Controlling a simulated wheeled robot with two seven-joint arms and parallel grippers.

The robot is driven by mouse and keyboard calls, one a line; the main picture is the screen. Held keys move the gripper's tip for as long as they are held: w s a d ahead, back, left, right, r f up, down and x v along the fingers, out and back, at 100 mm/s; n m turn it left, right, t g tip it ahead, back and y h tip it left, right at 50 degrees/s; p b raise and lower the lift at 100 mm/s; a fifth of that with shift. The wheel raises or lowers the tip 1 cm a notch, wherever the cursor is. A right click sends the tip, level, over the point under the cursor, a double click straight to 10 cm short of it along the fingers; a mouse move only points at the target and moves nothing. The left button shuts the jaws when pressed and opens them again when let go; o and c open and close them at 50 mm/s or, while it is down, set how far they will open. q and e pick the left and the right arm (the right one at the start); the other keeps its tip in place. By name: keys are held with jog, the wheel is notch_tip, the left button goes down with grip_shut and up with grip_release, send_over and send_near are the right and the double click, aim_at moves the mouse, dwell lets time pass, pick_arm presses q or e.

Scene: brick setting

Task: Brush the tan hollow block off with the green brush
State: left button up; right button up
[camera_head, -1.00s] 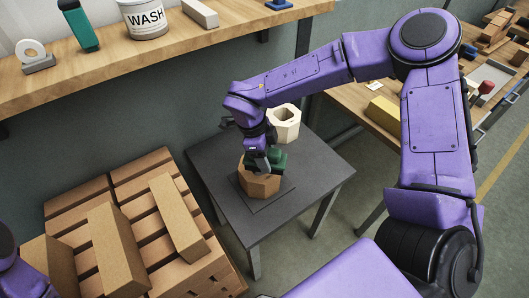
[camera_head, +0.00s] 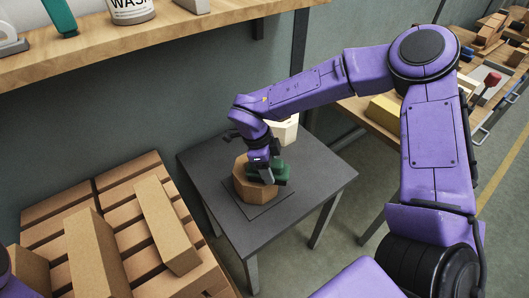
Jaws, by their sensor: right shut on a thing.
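The tan hollow block (camera_head: 243,193) stands on a dark square plate on the small grey table. My right gripper (camera_head: 266,177) is above the block's top right side, shut on the green brush (camera_head: 284,172). The brush is at the block's upper right edge and partly hidden by the gripper. I cannot tell whether its bristles touch the block. The block's top opening is hidden behind the gripper. My left gripper is out of view; only a bit of my left arm shows at the lower left edge.
A cream hollow block (camera_head: 286,131) stands at the table's back, partly behind my right wrist. The grey table (camera_head: 315,185) is clear on its right. A pallet of bricks (camera_head: 190,262) stands at left. A wooden shelf (camera_head: 150,42) holds a WASH tub (camera_head: 131,10).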

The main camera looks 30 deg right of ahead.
jog(key=shift+d, duration=0.85)
jog(key=shift+w+f+b, duration=0.1)
jog(key=shift+f+b, duration=0.15)
jog(key=shift+b, duration=0.45)
jog(key=shift+a+r+p, duration=0.25)
jog(key=shift+a+p, duration=0.15)
jog(key=shift+a, duration=0.8)
jog(key=shift+s+a, duration=0.2)
jog(key=shift+a, duration=0.5)
jog(key=p+v, duration=0.2)
jog(key=shift+r, duration=0.3)
jog(key=shift+s+r+p, duration=0.15)
jog(key=shift+r+p, duration=0.8)
jog(key=shift+p, duration=0.15)
notch_tip(320, 180, up, 4)
jog(key=p, duration=0.4)
jog(key=shift+d+f, duration=0.1)
jog(key=shift+f, duration=0.05)
jog(key=shift+f, duration=0.1)
